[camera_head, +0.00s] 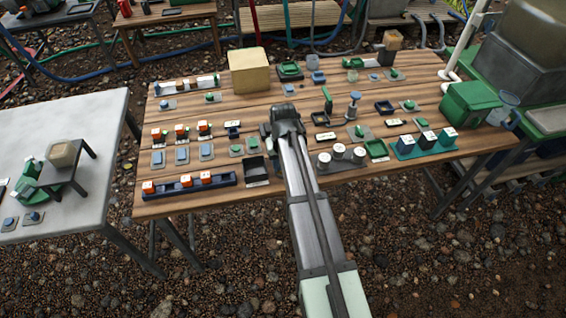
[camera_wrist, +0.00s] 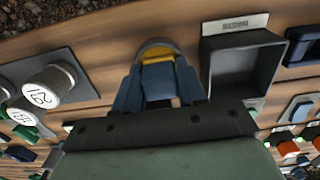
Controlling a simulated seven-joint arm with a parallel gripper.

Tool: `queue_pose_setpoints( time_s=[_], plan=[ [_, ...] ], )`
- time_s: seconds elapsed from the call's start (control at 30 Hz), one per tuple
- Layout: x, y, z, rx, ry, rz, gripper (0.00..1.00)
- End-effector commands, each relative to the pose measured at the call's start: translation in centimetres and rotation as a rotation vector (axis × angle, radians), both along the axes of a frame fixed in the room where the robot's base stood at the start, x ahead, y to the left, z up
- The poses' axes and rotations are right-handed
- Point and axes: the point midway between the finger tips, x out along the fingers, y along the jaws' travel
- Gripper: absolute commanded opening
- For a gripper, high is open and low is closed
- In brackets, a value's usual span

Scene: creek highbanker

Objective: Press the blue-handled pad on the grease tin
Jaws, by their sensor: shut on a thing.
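In the wrist view, my gripper (camera_wrist: 158,88) is shut on the blue handle (camera_wrist: 158,82) of the pad, which stands between its two fingers. Just beyond the fingertips is a round tin (camera_wrist: 155,44) with a grey rim and yellow inside, which looks like the grease tin. The pad's underside is hidden, so I cannot tell whether it touches the grease. In the head view, my gripper (camera_head: 284,128) is low over the middle of the wooden table, and my arm hides the tin and pad.
A black open tray (camera_wrist: 242,70) lies close right of the gripper in the wrist view. White-topped cylinders (camera_wrist: 48,84) stand on a plate to the left. The wooden table (camera_head: 240,205) is crowded with small blocks and trays. A grey table (camera_head: 75,135) stands at left.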

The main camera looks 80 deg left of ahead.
Motion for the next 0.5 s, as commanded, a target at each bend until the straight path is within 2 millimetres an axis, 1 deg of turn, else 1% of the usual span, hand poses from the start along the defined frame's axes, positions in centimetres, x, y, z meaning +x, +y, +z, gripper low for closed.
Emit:
queue_pose_setpoints(
  time_s=[0.17, 0.5],
  plan=[
    [0.0, 0.0, 0.3, -0.002, 0.0, 0.0, 0.16],
    [0.0, 0.0, 2.5, 0.0, 0.0, 0.0, 0.16]
  ],
)
